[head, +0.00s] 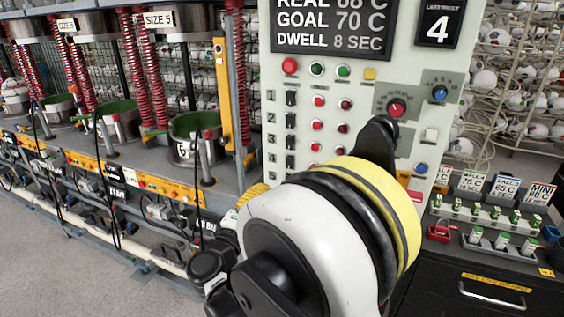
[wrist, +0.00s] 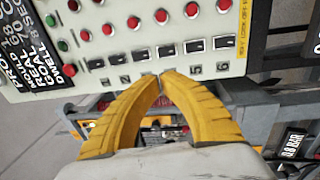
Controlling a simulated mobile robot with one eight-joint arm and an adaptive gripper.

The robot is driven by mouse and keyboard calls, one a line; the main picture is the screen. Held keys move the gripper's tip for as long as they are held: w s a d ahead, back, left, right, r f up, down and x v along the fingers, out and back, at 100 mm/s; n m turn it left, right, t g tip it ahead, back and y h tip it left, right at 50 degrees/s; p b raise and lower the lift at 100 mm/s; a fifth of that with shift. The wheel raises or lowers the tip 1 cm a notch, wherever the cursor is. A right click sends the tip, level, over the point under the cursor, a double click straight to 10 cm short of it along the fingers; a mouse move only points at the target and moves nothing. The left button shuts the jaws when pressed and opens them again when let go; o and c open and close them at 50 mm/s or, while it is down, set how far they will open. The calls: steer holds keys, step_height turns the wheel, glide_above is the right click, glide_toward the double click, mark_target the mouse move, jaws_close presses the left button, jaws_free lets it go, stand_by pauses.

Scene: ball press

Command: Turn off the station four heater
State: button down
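The row four switch (head: 291,162) shows just above my arm, beside a red lamp (head: 313,167). The switch positions are too small to read.
A red knob (head: 396,108) and a blue knob (head: 439,93) sit on the panel's right side. Press stations with red springs (head: 157,80) line the left. A black cabinet (head: 470,282) with small switches stands at right. Grey floor (head: 60,260) is open at lower left.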

mark_target(286, 158)
steer(key=b+x, duration=0.3)
steer(key=x, duration=0.9)
steer(key=shift+w+d, duration=0.15)
steer(key=shift+w, duration=0.15)
steer(key=shift+w+d+r+b, duration=0.2)
steer(key=shift+w+b, duration=0.1)
steer(key=shift+w, duration=0.35)
steer(key=shift+w+d+r+p, duration=0.15)
steer(key=shift+w+r+p, duration=0.05)
steer(key=shift+w+p, duration=0.2)
